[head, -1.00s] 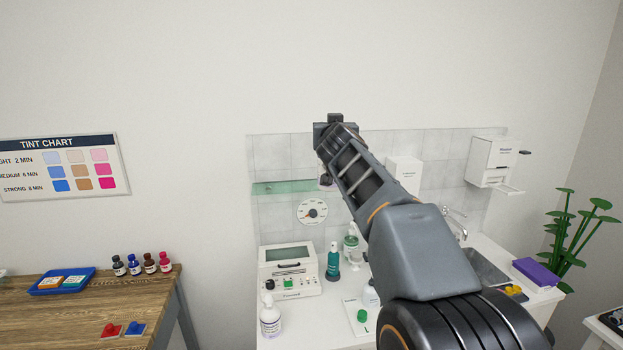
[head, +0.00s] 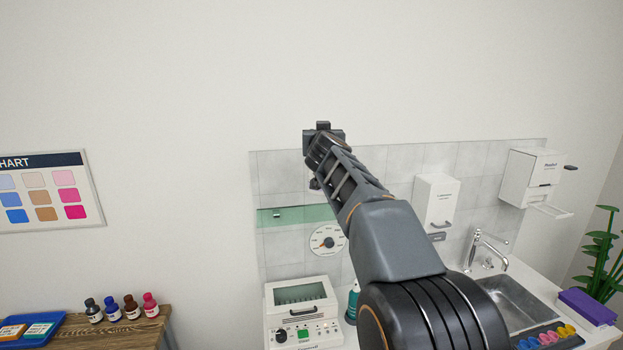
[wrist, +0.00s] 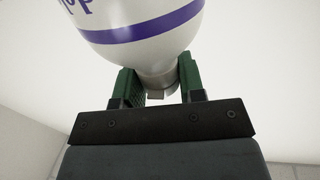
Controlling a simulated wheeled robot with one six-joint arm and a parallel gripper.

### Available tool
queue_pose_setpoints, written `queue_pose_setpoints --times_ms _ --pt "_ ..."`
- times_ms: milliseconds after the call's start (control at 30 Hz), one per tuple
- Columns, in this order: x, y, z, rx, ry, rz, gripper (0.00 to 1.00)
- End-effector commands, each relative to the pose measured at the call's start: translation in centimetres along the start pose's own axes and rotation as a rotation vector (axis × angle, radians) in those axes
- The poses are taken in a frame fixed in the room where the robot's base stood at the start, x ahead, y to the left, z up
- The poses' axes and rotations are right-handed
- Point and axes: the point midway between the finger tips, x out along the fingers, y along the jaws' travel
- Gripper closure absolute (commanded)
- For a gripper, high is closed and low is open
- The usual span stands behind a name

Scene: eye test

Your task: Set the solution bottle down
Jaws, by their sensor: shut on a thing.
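In the wrist view, my gripper (wrist: 160,82) has its green-padded fingers shut around the narrow neck of a white bottle (wrist: 140,35) with a purple band and purple lettering. The bottle's body extends past the fingertips to the top of the picture, where its far end is cut off. In the head view, the end of my arm is raised in front of the tiled splashback (head: 400,165). My arm hides the fingers there, and I cannot make out the bottle.
Below is a white device (head: 302,310) with a dark knob, beside a teal bottle (head: 352,303) partly behind my arm. Right are a wall dispenser (head: 436,203), faucet (head: 480,248), sink (head: 520,303) and purple box (head: 588,307). Several small bottles (head: 131,307) stand on the wooden table at left.

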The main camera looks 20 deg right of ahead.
Motion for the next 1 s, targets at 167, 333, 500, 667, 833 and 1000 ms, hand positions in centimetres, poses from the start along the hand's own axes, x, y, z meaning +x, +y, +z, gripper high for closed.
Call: queue_pose_setpoints --times_ms 167,333,500,667,833,1000 --pt "3.0 -1.4 1.4 0.000 0.000 -0.005 1.00" --pt "5.3 -2.3 2.5 0.001 0.001 -0.006 1.00" --pt "6.6 -2.7 3.7 -0.002 0.000 -0.004 1.00" --pt "7.7 -3.1 5.2 -0.001 -0.001 -0.005 1.00" --pt "8.9 -3.5 6.6 -0.001 0.001 -0.004 1.00" --pt "9.7 -3.8 7.7 0.000 0.001 -0.003 1.00"
